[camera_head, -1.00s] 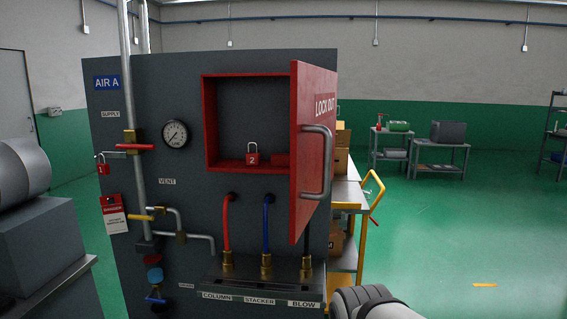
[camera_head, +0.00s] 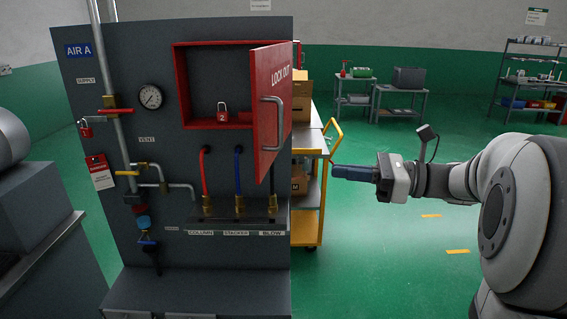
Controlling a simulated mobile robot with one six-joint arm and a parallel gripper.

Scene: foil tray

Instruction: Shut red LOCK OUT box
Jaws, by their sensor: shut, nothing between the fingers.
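The red LOCK OUT box (camera_head: 181,88) is fixed to the upper right of the grey panel. Its red door (camera_head: 268,100) stands open, swung out on the right side, with a grey bar handle (camera_head: 271,124) on its outer face. A red padlock (camera_head: 222,112) marked 2 stands inside, beside a red piece whose shape is partly hidden by the door. My gripper (camera_head: 334,172) is shut and empty, pointing left. In the picture it is right of and below the door, apart from the handle.
The grey panel (camera_head: 110,238) carries a gauge (camera_head: 150,97), pipes, valves and hoses. A yellow-handled cart (camera_head: 306,226) with boxes stands behind the door. Grey tables (camera_head: 396,107) and a shelf (camera_head: 540,68) stand at the back. The green floor at right is open.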

